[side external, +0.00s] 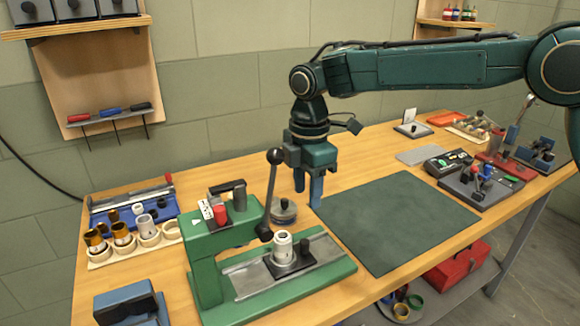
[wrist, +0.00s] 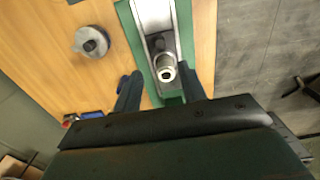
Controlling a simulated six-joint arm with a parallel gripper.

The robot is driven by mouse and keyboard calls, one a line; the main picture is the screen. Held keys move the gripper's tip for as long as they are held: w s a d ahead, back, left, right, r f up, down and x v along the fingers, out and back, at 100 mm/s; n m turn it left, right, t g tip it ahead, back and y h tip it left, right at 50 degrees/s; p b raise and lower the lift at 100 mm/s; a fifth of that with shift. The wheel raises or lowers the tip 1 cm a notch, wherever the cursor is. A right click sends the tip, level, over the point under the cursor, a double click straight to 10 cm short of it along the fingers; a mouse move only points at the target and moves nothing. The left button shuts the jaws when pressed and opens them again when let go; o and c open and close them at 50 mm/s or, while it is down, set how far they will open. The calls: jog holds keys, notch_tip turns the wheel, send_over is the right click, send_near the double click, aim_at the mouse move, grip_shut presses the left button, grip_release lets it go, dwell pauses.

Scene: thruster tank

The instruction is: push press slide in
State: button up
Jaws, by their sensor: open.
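The green press (side external: 205,255) stands at the front of the bench, with a tall lever ending in a black ball (side external: 275,156). Its metal rail (side external: 325,249) carries the press slide, a dark plate (side external: 290,265) with a black knob and a white-grey cylinder (side external: 283,247) standing upright on it. The slide sits on the rail outside the press frame. My gripper (side external: 308,190) is open and empty, above and behind the slide. In the wrist view, the rail (wrist: 154,14) and cylinder (wrist: 166,73) show between my gripper's (wrist: 160,72) two dark fingers, apparently below them.
A round grey weight with a black knob (side external: 284,211) stands behind the press. A dark green mat (side external: 395,220) lies clear to the right. A ring holder (side external: 135,243) and blue fixture (side external: 130,305) are at left. Control boxes (side external: 480,187) stand at right.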

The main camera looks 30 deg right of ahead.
aim_at(305, 241)
notch_tip(305, 241, down, 13)
jog(key=shift+r, duration=0.1)
dwell(0.5)
grip_shut()
